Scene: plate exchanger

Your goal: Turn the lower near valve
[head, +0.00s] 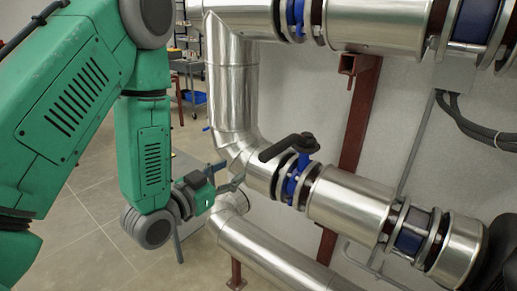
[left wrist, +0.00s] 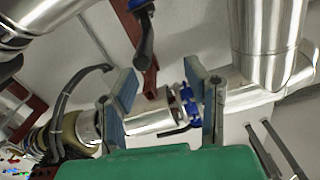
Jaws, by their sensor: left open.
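The lower valve in the head view has a blue body (head: 297,182) and a black lever handle (head: 285,147) on top. The lever points left and slightly toward me. My left gripper (head: 231,176) is open and empty, left of the valve and a little below the lever's free end, apart from it. In the left wrist view my left gripper's two fingers (left wrist: 163,95) stand wide apart. A black lever (left wrist: 144,40) hangs above them, and a blue valve (left wrist: 189,97) shows between them, farther back. I cannot tell which valve each is. My right gripper is not in view.
A silver vertical pipe (head: 233,90) bends into the lower pipe (head: 348,203). Another large pipe (head: 375,22) with a blue valve (head: 296,15) runs above. A red support post (head: 361,115) stands behind. Another pipe (head: 265,250) lies lower. Floor at left is open.

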